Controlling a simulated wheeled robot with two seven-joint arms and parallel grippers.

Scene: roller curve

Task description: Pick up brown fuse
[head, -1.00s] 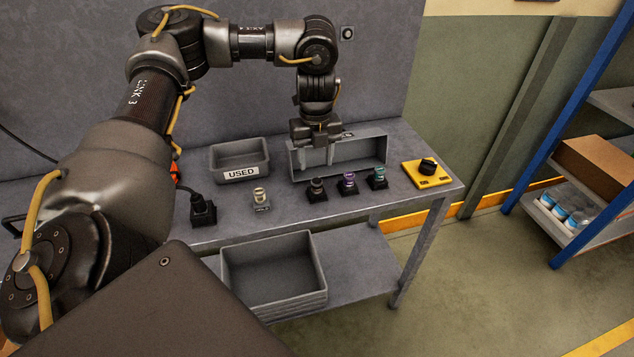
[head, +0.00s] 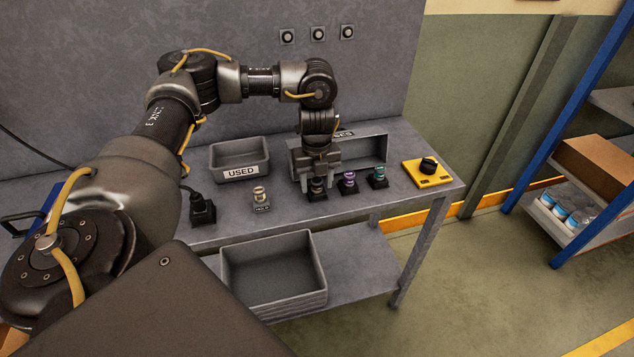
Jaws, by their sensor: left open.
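The brown fuse (head: 317,184) stands upright in a dark square socket, the leftmost of a row of three near the table's front edge. My left gripper (head: 317,178) points straight down over it, open. Its fingers show on the left and right of the fuse, and the palm hides the space just above. I cannot tell whether the fingers touch it. A purple fuse (head: 348,180) and a green fuse (head: 378,174) stand in sockets to the right. My right gripper is not in view.
A cream fuse (head: 259,194) stands on a small base to the left. A yellow switch box (head: 427,181) is at the right; an empty crate (head: 273,301) is on the lower shelf.

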